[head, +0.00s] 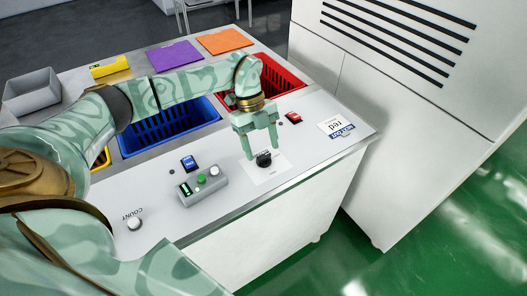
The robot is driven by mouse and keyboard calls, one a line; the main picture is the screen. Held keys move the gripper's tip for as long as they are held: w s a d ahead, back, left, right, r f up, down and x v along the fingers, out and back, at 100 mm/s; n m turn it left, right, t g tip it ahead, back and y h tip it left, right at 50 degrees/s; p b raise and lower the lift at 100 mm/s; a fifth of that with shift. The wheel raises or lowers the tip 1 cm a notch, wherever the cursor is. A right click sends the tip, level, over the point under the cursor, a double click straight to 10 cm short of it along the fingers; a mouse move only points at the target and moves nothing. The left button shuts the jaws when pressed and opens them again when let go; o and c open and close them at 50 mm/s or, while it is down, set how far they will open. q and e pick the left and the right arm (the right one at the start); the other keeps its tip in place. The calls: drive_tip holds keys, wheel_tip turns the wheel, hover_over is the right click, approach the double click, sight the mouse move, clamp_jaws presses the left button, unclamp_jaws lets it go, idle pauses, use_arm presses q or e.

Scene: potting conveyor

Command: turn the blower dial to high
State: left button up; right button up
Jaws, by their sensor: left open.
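The dial (264,160) is a small black knob on a white label plate (262,175) on the light panel near the front edge of the bench. My left gripper (262,154) points down right at the dial, with its two fingers apart. One finger is at the dial's left and the other is at its right. I cannot tell whether the fingers touch it. The dial's pointer and label marks are too small to read. My right gripper is not in view.
A grey control box (202,187) with buttons stands left of the dial. A blue switch (189,163) and a red switch (293,117) sit on the panel. Blue (170,128) and red (281,76) baskets lie behind. A white cabinet (400,110) stands at right.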

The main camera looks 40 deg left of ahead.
use_arm(q)
drive_tip(key=shift+x, duration=1)
drive_tip(key=c, duration=1)
